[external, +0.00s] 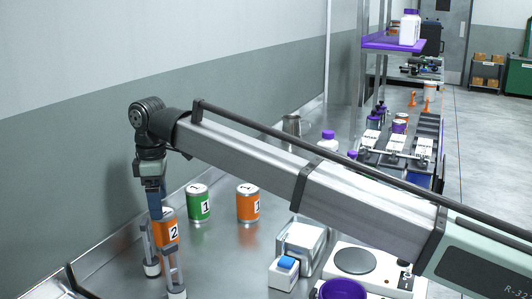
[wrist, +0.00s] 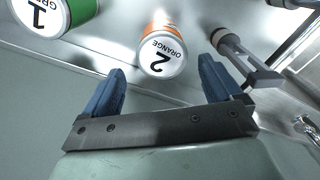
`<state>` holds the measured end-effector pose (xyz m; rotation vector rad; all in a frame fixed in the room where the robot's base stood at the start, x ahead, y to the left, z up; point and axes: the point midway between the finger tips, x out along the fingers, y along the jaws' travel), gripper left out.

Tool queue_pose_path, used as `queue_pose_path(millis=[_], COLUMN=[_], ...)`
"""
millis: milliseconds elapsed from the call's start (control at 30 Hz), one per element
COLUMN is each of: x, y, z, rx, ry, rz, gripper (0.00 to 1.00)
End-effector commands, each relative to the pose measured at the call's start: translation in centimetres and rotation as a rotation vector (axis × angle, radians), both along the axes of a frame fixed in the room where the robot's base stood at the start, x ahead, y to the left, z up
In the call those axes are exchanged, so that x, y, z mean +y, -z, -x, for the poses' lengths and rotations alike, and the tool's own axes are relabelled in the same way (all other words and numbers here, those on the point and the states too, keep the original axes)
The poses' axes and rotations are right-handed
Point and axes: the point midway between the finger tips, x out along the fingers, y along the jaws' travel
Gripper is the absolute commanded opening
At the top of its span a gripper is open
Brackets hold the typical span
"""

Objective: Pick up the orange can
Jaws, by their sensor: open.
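An orange can marked 2 (external: 167,228) stands upright on the metal bench at the left. The wrist view shows its white, lettered end reading "2 ORANGE" (wrist: 160,55). My gripper (external: 156,208) is above and close to this can, pointing down. In the wrist view my gripper's two blue fingers (wrist: 162,66) are spread and empty, with the can showing between and just past their tips. I see no clear contact. A second orange can marked 1 (external: 248,203) stands farther right.
A green can marked 1 (external: 198,203) stands between the orange cans, and it also shows in the wrist view (wrist: 52,14). Grey posts with white feet (external: 174,272) stand close to the near can. A white box (external: 301,240) and a hotplate (external: 360,263) are to the right.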

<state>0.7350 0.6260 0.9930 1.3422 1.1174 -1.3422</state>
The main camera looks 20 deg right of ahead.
Motion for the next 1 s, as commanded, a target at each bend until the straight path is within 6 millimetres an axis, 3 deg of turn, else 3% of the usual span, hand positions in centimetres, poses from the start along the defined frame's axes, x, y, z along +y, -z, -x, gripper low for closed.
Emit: queue_pose_path(millis=[367,700,933,1000], x=[-0.2,-0.5,-0.5,-0.5], y=[2.7,6.6,6.7,6.7], z=[0.2,0.5,0.4,0.4], rx=[0.000,0.001,0.000,0.000], ry=[-0.001,-0.001,-0.001,-0.001], rz=[0.000,0.001,0.000,0.000], gripper=[0.92,0.92,0.92,0.86])
